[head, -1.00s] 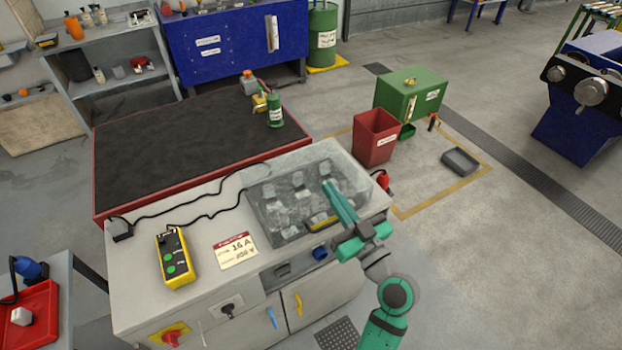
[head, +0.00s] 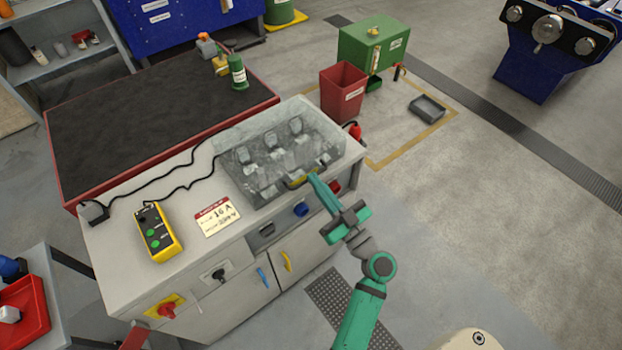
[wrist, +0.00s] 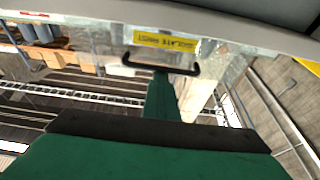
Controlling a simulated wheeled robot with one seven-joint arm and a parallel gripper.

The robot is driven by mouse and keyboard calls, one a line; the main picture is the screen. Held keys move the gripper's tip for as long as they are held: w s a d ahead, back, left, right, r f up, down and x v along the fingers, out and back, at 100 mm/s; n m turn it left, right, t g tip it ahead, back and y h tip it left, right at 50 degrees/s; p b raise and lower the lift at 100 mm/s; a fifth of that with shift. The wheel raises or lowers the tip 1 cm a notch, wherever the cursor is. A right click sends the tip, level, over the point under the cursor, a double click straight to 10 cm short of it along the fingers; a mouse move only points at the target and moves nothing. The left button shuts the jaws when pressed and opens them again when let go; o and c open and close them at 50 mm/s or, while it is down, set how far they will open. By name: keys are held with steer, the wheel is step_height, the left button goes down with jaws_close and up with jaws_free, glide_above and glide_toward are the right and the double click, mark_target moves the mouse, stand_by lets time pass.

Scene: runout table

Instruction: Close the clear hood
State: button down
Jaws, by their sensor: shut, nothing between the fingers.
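The clear hood (head: 238,158) is on the grey cabinet top (head: 125,243); switchgear shows through it. It looks low over the parts, but I cannot tell whether it is fully down. Its dark handle (head: 291,184) and yellow label are on the front side. My gripper (head: 314,179) is shut and empty, with its tip at the hood's front edge beside the handle. In the wrist view the gripper (wrist: 161,82) points towards the dark handle (wrist: 160,68) and the yellow label (wrist: 167,41); I cannot tell whether it touches them.
A yellow control box (head: 158,232) and a printed card (head: 217,218) lie left of the hood, with black cables behind. A dark-topped, red-edged table (head: 130,130) stands behind. A red bin (head: 343,90) is beyond the cabinet. The floor right of my arm is mostly open.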

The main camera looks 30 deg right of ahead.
steer(key=shift+f, duration=0.9)
steer(key=shift+r, duration=0.1)
step_height(320, 180, up, 5)
steer(key=f+v, duration=0.1)
steer(key=v, duration=0.9)
steer(key=shift+f, duration=0.35)
